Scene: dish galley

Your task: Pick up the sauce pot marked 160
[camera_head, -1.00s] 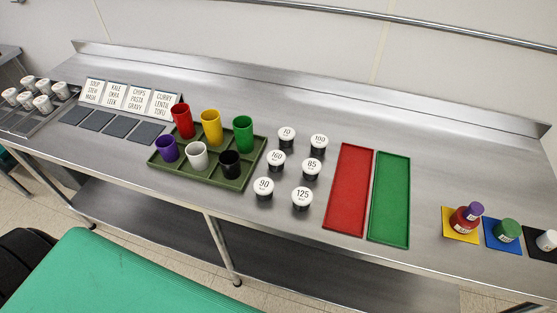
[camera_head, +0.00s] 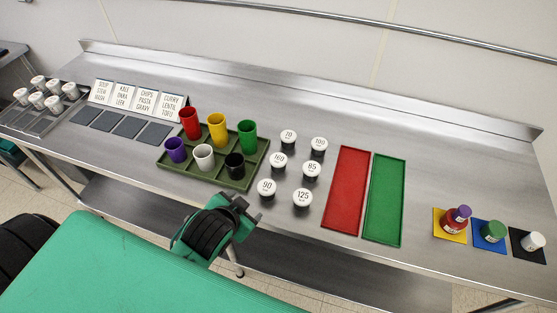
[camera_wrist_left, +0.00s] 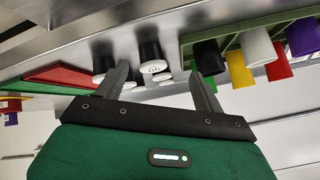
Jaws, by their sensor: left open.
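The sauce pot marked 160 (camera_head: 279,162) is a small dark pot with a white lid. It stands upright on the steel counter, in the left column of a group of pots, between the pots marked 70 (camera_head: 288,138) and 90 (camera_head: 266,188). My left gripper (camera_head: 251,207) is open and empty at the counter's front edge, nearer the front than the 160 pot and apart from it. In the left wrist view its open fingers (camera_wrist_left: 158,70) show with several pots beyond them; I cannot read which is 160 there. My right gripper is not in view.
Pots marked 100 (camera_head: 319,146), 85 (camera_head: 312,171) and 125 (camera_head: 302,198) stand close on the right. A green tray (camera_head: 205,177) with coloured cups is on the left. A red tray (camera_head: 345,190) and a green tray (camera_head: 384,200) lie further right.

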